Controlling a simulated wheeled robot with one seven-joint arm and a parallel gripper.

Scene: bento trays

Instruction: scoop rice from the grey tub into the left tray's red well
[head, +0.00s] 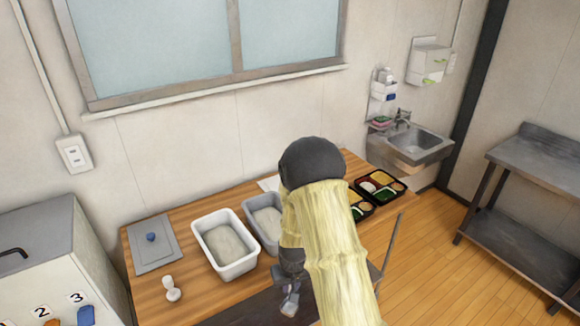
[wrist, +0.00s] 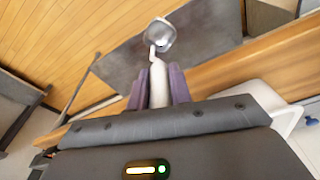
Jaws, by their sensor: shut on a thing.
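My gripper (wrist: 158,85) is shut on the pale handle of a scoop (wrist: 159,38). The scoop's shiny round bowl points away from the fingers; I see no clear rice in it. In the head view my gripper (head: 287,278) hangs at the table's front edge, in front of the grey tub and to its right. The grey tub (head: 250,226) holds pale rice and is partly hidden by my arm. The left tray (head: 361,211) shows only in part beside my arm, and its red well cannot be made out.
A white tub (head: 253,262) of pale food stands left of the grey tub. Further left are a grey lid (head: 145,258) with a blue knob and a small white object (head: 172,290). Another filled tray (head: 401,190) stands at the right. A sink (head: 420,150) is beyond.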

